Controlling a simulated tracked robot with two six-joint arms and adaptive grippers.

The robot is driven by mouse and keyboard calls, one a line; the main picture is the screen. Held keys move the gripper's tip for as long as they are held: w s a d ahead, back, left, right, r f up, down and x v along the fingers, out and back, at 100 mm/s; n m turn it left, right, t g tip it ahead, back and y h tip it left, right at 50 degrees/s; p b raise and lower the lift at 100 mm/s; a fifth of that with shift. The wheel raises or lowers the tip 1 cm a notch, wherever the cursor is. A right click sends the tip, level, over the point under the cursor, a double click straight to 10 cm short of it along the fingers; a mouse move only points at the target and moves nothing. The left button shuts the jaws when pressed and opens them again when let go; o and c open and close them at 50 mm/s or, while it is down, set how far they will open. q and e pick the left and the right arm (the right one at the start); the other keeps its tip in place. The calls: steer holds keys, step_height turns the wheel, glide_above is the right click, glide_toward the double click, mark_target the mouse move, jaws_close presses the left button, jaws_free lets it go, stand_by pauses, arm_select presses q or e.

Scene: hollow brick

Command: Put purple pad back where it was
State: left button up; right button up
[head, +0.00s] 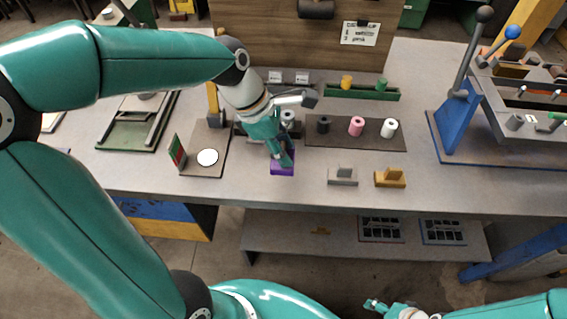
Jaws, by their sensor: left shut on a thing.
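The purple pad (283,170) is at the front middle of the grey workbench in the head view. My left gripper (282,160) points down at it and is shut on it, its fingers hiding part of the pad's top. I cannot tell whether the pad touches the bench top. My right gripper (376,306) is low in the picture, in front of the bench and away from the pad. Its fingers are too small to tell whether they are open or shut.
A dark board (345,143) holds a black, a pink and a white spool. A grey block (343,177) and a yellow block (390,178) stand right of the pad. A plate with a white disc (208,157) is left. A blue lever stand (459,120) is at right.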

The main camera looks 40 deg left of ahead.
arm_select(q)
steer(key=shift+f+b, duration=0.35)
steer(key=shift+f, duration=2.35)
steer(key=shift+f, duration=0.1)
steer(key=o, duration=1)
steer(key=shift+a+r, duration=0.15)
steer(key=shift+r, duration=0.4)
steer(key=p+v, duration=0.1)
steer(key=v, duration=1)
steer(key=shift+s, duration=0.15)
